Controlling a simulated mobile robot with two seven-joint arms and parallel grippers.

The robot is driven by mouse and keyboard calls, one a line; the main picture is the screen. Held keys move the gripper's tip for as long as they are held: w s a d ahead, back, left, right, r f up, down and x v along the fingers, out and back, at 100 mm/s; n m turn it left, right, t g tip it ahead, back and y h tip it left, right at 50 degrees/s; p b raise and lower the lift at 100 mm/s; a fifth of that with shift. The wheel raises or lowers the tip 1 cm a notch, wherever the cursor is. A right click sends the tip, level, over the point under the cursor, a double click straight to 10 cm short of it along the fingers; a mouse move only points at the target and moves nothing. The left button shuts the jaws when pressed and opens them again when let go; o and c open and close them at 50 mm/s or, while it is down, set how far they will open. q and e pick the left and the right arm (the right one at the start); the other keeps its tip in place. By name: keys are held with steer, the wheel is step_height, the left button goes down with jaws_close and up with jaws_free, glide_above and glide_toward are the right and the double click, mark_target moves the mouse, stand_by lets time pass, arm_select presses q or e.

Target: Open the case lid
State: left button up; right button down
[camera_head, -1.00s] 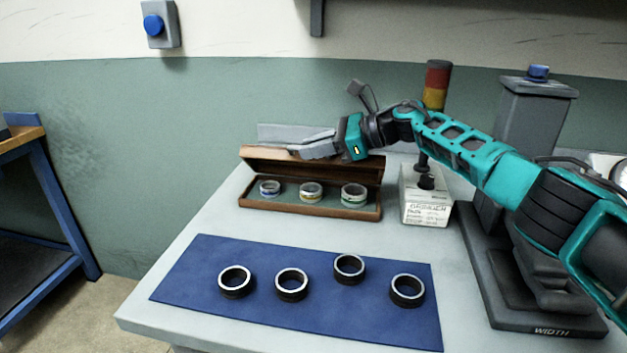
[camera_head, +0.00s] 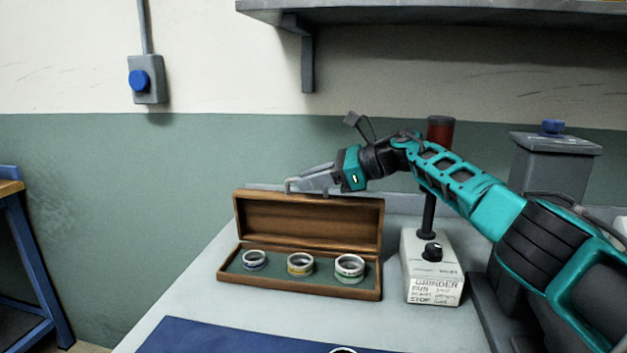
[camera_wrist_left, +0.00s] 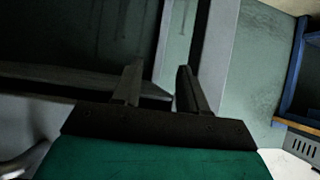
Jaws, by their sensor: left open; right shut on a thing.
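The wooden case (camera_head: 300,288) stands on the table with its lid (camera_head: 308,222) raised to about upright at the back. Three rings sit in a row on its green lining: a left ring (camera_head: 254,260), a middle one with a gold band (camera_head: 300,264) and a right ring (camera_head: 349,266). My right gripper (camera_head: 292,186) is at the lid's top edge, toward its left part, shut on the lid. My left gripper (camera_wrist_left: 158,85) shows only in the left wrist view, open and empty, away from the case.
The grinder control box (camera_head: 433,270) stands just right of the case, with a signal lamp (camera_head: 440,130) behind it. A grey machine (camera_head: 553,175) stands at the right. A blue mat (camera_head: 220,338) lies in front. A shelf (camera_head: 430,12) hangs above.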

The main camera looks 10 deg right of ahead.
arm_select(q)
steer(key=shift+f, duration=0.1)
arm_select(e)
steer(key=shift+f, duration=0.2)
steer(key=c, duration=1.2)
jaws_free()
arm_select(q)
steer(key=shift+s+f, duration=0.1)
arm_select(e)
steer(key=shift+o, duration=0.2)
steer(key=shift+r, duration=0.1)
steer(key=shift+d, duration=0.1)
